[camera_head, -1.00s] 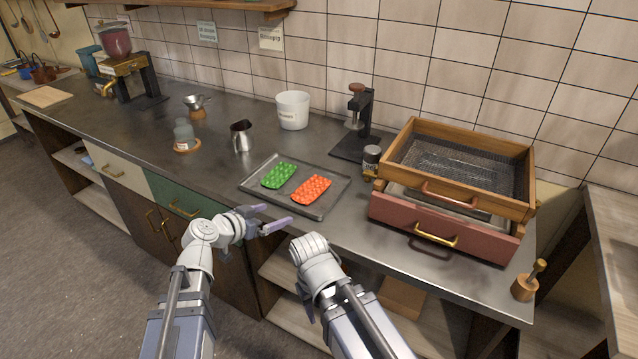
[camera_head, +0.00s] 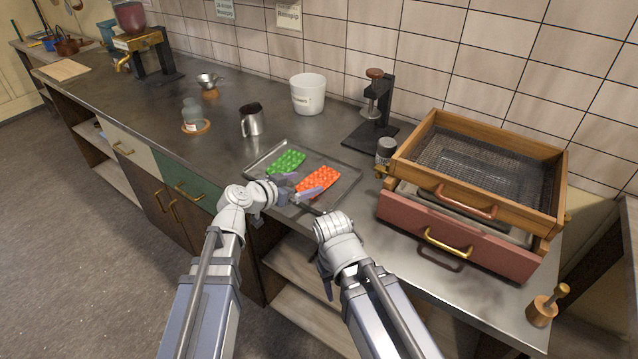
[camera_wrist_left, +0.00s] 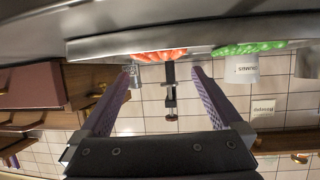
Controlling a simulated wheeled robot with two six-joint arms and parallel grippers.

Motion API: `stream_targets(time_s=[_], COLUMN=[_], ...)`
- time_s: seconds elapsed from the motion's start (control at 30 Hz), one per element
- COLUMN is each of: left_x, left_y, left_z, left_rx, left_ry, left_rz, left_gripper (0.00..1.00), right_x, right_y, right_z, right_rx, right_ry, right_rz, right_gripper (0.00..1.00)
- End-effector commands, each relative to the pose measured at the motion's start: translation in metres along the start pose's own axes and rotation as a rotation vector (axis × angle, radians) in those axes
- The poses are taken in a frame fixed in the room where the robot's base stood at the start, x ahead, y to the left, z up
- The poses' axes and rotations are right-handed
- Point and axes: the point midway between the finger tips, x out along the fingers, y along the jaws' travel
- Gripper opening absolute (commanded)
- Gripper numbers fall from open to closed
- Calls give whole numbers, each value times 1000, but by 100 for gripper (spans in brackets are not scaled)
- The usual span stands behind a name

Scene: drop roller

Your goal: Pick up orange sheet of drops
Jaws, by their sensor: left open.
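The orange sheet of drops (camera_head: 319,180) lies on the right part of a metal tray (camera_head: 345,192) on the counter. A green sheet of drops (camera_head: 287,161) lies beside it on the left. My left gripper (camera_head: 303,192) is open and empty at the tray's front edge, close to the near-left side of the orange sheet. In the left wrist view, its two purple fingers are spread, with the orange sheet (camera_wrist_left: 160,55) ahead between their tips and the green sheet (camera_wrist_left: 248,48) off to the right.
A wooden sieve frame (camera_head: 480,165) on a red drawer box (camera_head: 455,235) stands right of the tray. A press stand (camera_head: 380,110), a small jar (camera_head: 386,150), a white bucket (camera_head: 308,93) and a metal pitcher (camera_head: 251,120) stand behind. The counter left of the pitcher has free room.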

Motion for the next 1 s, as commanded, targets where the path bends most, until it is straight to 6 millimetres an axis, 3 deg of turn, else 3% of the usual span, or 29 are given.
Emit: stream_targets(time_s=[0.23, 0.53, 0.77, 1.0], left_x=[11, 51, 52, 52], left_y=[-1, -2, -1, -1], left_z=[3, 6, 5, 5], left_rx=[0, 1, 0, 0], left_ry=[0, -1, 0, 0], left_rz=[1, 1, 0, 0], left_gripper=[100, 100, 100, 75], right_x=[7, 25, 24, 24], right_y=[-1, -2, -2, -2], right_z=[0, -2, -2, -2], right_rx=[0, 0, 0, 0], right_ry=[0, 0, 0, 0], right_rz=[0, 0, 0, 0], right_gripper=[50, 50, 50, 50])
